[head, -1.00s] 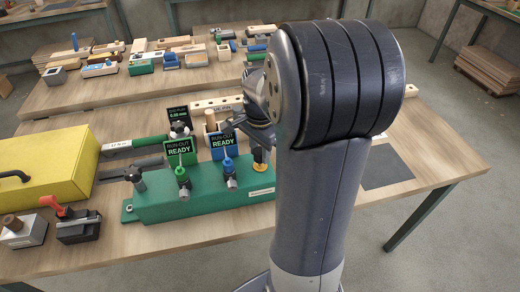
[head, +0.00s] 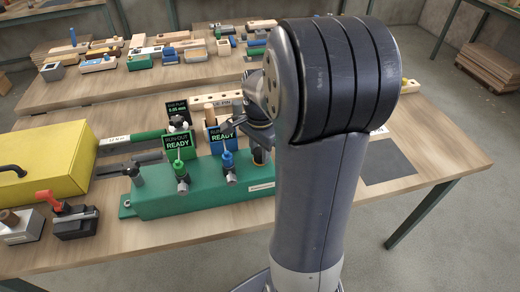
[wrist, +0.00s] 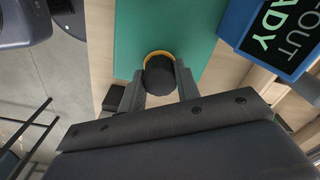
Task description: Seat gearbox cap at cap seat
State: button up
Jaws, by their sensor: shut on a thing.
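My gripper (wrist: 160,88) is shut on a dark round piece, which I take to be the gearbox cap (wrist: 160,74). A finger stands on each side of it in the wrist view. A yellow ring (wrist: 158,53) shows around its far edge; I cannot tell whether it belongs to the cap or the seat. The cap is over the right part of the long green block (head: 205,190), and the block also shows in the wrist view (wrist: 135,40). The cap seat is not clearly visible. In the head view my arm hides most of the gripper; contact below the cap cannot be told.
Green (head: 181,146) and blue (head: 222,134) READY displays stand close to the cap, with green (head: 182,176) and blue (head: 229,168) probes on the block. A clamp knob (head: 132,171) is at the block's left. A yellow case (head: 45,160) lies further left. Loose parts fill the back table.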

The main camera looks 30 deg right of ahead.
jog(key=shift+f, duration=0.25)
jog(key=o, duration=1.1)
jog(key=shift+r, duration=0.1)
notch_tip(320, 180, up, 8)
jog(key=p, duration=0.6)
jog(key=shift+p, duration=0.3)
jog(key=shift+f, duration=0.2)
notch_tip(320, 180, down, 8)
jog(key=b, duration=0.7)
